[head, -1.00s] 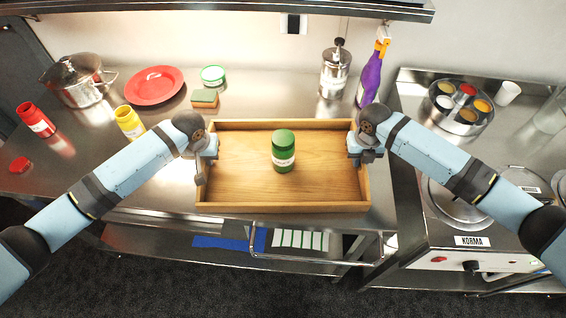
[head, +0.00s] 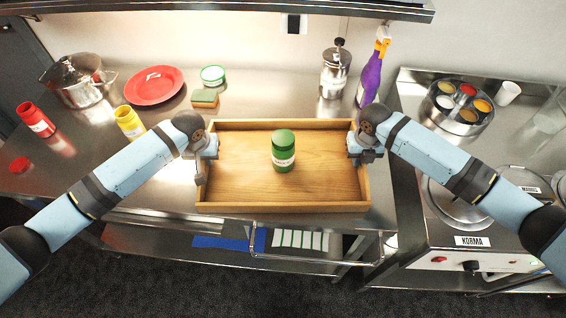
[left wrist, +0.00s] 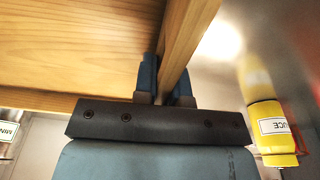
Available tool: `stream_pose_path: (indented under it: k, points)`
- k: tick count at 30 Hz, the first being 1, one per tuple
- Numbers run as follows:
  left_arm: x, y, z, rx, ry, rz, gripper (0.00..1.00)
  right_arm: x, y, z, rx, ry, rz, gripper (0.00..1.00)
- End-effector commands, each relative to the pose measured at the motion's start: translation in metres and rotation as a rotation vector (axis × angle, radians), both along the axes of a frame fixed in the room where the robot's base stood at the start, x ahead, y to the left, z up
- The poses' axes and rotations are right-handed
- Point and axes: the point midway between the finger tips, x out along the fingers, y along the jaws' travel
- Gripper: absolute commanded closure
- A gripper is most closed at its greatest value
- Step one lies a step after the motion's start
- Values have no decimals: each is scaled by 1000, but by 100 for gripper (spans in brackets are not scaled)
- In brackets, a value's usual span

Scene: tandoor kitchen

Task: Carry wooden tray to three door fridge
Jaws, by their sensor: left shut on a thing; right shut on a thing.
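The wooden tray (head: 230,185) is level at the steel counter's front, with a green jar (head: 284,152) standing upright in it. My left gripper (head: 205,165) is shut on the tray's left wall. In the left wrist view its two fingers (left wrist: 167,88) sit either side of the tray's wall (left wrist: 190,35). My right gripper (head: 362,150) is shut on the tray's right wall; its fingertips are partly hidden. I cannot tell whether the tray's underside touches the counter. The three door fridge does not show in these views.
A yellow bottle (head: 130,122) stands left of the tray, near my left arm. A red plate (head: 154,85), a sponge (head: 205,98) and a steel pot (head: 78,82) are behind. A purple bottle (head: 371,80) stands behind my right gripper. A korma cooker (head: 470,240) is at right.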

Motion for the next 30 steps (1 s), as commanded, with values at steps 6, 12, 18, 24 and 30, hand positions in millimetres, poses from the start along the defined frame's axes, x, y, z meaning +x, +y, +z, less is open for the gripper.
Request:
stream_pose_path:
  k: [6, 12, 18, 24, 30]
  points:
    - [1, 0, 1, 0, -1, 1, 100, 0, 0, 1, 0, -1, -1, 100]
    - [1, 0, 3, 0, -3, 1, 100, 1, 0, 2, 1, -2, -1, 100]
    - [1, 0, 11, 0, -3, 1, 100, 1, 0, 10, 0, -2, -1, 100]
    - [1, 0, 28, 0, -2, 1, 100, 1, 0, 28, 0, -2, -1, 100]
    - [1, 0, 46, 0, -2, 1, 100, 1, 0, 46, 0, -1, -1, 100]
